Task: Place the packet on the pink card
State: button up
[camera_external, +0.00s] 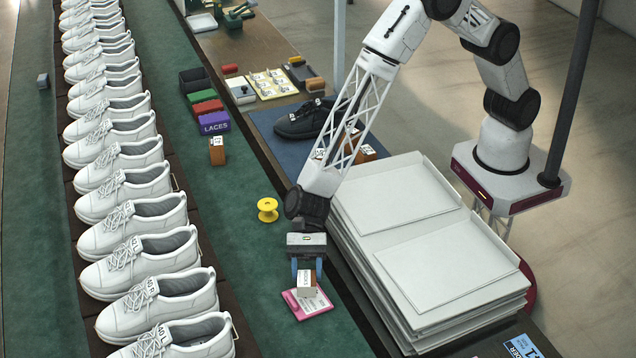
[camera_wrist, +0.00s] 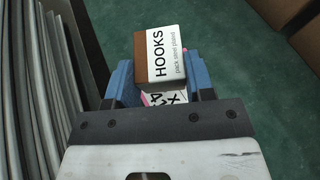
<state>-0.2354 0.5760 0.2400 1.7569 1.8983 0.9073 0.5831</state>
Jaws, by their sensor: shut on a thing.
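The packet (camera_external: 307,284), a small brown box with a white label, is between the blue fingers of my gripper (camera_external: 308,266). In the wrist view, the packet (camera_wrist: 160,57) reads HOOKS, and the blue fingers of my gripper (camera_wrist: 160,82) are shut on its sides. The pink card (camera_external: 292,304) has a white printed label and lies on the green surface directly under the packet. The packet overlaps the card in the external view; I cannot tell whether it touches it. In the wrist view, a white printed patch with a pink edge (camera_wrist: 165,98) shows between the fingers.
A yellow spool (camera_external: 267,210) stands behind the card. Another brown packet (camera_external: 217,151) is farther back, near the purple LACES box (camera_external: 214,122). White shoes (camera_external: 140,225) line the left. Stacked white box sheets (camera_external: 430,260) stand close on the right. Green surface left of the card is clear.

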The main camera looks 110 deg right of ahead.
aim_at(307, 276)
jog(key=shift+f, duration=1.9)
jog(key=shift+f, duration=0.1)
jog(key=o, duration=1)
jog(key=shift+c, duration=0.2)
jog(key=shift+v, duration=0.8)
jog(key=shift+s+d+r, duration=0.25)
jog(key=shift+d+r, duration=0.35)
jog(key=shift+d, duration=0.05)
notch_tip(307, 276, up, 7)
jog(key=shift+f, duration=0.2)
